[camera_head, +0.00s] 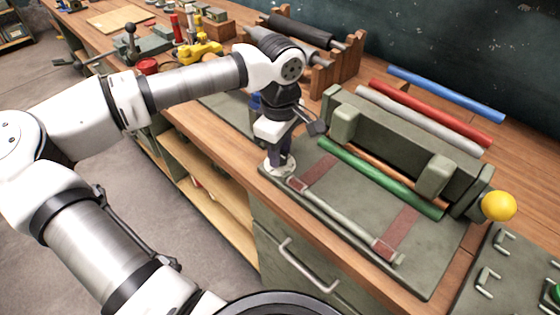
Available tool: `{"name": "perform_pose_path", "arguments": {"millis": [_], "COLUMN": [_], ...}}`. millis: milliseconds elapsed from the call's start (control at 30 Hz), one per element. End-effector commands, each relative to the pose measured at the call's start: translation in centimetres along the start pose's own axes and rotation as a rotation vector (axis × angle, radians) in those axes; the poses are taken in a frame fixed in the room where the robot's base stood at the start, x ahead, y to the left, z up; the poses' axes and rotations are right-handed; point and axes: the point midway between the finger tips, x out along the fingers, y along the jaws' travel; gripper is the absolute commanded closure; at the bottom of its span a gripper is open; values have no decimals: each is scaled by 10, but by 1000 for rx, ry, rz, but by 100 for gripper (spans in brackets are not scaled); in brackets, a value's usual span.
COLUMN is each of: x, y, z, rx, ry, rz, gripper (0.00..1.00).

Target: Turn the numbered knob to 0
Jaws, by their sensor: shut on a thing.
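The numbered knob's pale round dial (285,174) sits at the left front corner of a grey-green machine. My gripper (281,160) points down over the dial and is shut on the knob at its middle. The fingers hide most of the knob. The numbers and the pointer are too small and too covered to read, so I cannot tell which number it is set to.
The grey-green machine (340,242) has a pale front bar (345,220), a green rod (375,177) and a yellow ball (498,206) at its right end. Red, white and blue rods lie behind. A wooden rack (346,62) with rollers stands behind my gripper. A drawer handle (305,268) sticks out below.

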Motion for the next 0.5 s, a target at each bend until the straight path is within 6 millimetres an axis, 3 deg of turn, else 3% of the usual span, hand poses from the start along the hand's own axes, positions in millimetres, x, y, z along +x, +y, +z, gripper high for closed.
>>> {"name": "perform_pose_path", "arguments": {"millis": [500], "x": [4], "y": [0], "z": [-1], "rx": [-492], "ry": [3], "rz": [3], "gripper": [92]}}
